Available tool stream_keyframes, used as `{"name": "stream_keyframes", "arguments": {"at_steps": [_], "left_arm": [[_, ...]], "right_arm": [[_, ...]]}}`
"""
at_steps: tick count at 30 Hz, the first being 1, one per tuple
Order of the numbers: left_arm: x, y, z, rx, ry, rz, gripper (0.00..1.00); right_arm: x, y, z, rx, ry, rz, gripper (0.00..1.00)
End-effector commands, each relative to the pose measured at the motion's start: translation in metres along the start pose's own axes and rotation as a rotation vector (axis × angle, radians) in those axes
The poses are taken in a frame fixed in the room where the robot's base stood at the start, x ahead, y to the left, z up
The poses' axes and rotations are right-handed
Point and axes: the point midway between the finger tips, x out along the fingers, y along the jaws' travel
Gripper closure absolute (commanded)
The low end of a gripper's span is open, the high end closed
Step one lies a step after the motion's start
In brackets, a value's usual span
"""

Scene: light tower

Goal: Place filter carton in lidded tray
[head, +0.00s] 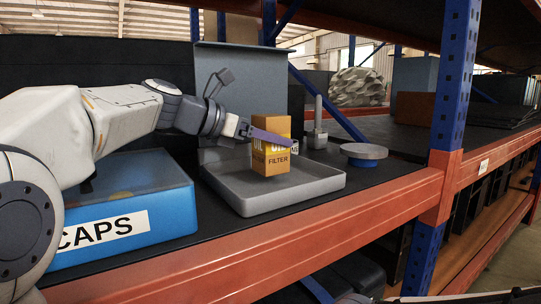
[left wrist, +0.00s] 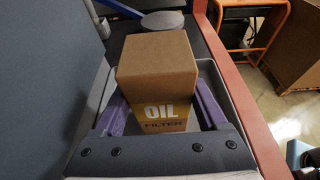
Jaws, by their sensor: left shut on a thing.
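The filter carton (head: 271,158) is an orange-brown box marked FILTER. It is upright within the outline of the shallow grey tray (head: 243,205); I cannot tell whether its base touches the tray floor. A tall grey panel (head: 235,85), seemingly the raised lid, stands behind the tray. My left gripper (head: 270,137) reaches in from the left and is shut on the carton. In the left wrist view the purple fingers (left wrist: 158,110) are on both sides of the carton (left wrist: 158,70). My right gripper is not in view.
A blue bin labelled CAPS (head: 130,210) is left of the tray. A round grey disc on a blue base (head: 364,153) and a grey post-like object (head: 318,125) are to the right. An orange shelf beam (head: 330,220) runs along the front, with a blue upright (head: 456,85) at right.

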Motion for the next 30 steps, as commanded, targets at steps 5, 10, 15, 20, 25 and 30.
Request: {"name": "stream_keyframes", "arguments": {"at_steps": [5, 10, 15, 20, 25, 30], "left_arm": [[0.009, 0.0, -0.023, 0.0, -0.002, 0.001, 0.95], [0.008, 0.0, -0.021, 0.0, -0.002, 0.001, 0.95], [0.009, 0.0, -0.023, -0.001, 0.0, 0.0, 0.02], [0.009, 0.0, -0.023, -0.001, 0.0, 0.0, 0.0], [0.005, 0.0, -0.021, -0.001, 0.0, 0.001, 0.0], [-0.019, 0.0, -0.02, 0.0, 0.0, 0.004, 0.0]], "right_arm": [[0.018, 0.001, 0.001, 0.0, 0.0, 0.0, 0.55], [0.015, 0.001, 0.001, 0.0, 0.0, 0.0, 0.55], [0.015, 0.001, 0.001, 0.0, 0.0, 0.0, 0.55], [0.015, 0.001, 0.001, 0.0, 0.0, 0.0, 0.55], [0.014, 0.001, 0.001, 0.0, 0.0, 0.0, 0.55], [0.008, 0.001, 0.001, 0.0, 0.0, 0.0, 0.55]]}}
